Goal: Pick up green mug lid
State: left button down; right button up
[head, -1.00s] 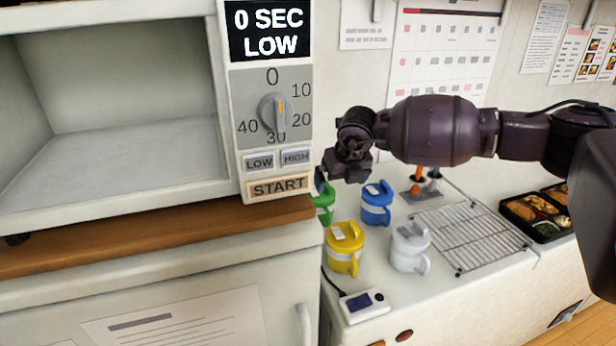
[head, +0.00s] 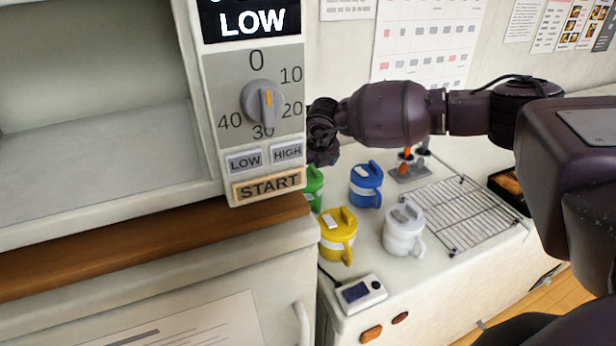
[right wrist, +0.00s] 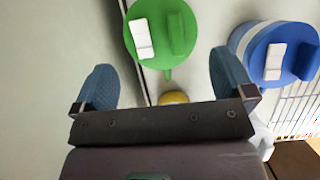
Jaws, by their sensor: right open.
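The green mug lid (right wrist: 172,32) shows from above in the right wrist view, round with a raised grip and a white label. It lies ahead of my right gripper (right wrist: 162,80), between the lines of its two spread blue fingertips, and they do not touch it. The gripper is open and empty. In the head view the green mug (head: 312,187) is partly hidden behind the microwave's edge and its lid is mostly hidden. My right gripper (head: 322,140) is above it there, its fingers largely hidden behind the microwave. My left gripper is not in view.
A blue mug (head: 366,186) stands to the right of the green one, a yellow mug (head: 338,236) in front, and a white mug (head: 404,231) nearby. A wire rack (head: 460,215) lies to the right. The microwave panel (head: 262,130) stands close on the left.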

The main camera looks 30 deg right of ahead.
jog(key=x, duration=0.4)
jog(key=shift+w+f, duration=0.25)
jog(key=shift+w, duration=0.15)
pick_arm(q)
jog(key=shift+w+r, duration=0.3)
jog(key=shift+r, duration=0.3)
pick_arm(e)
jog(key=c, duration=0.5)
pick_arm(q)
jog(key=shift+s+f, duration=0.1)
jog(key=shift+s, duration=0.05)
pick_arm(e)
jog(key=shift+r, duration=0.1)
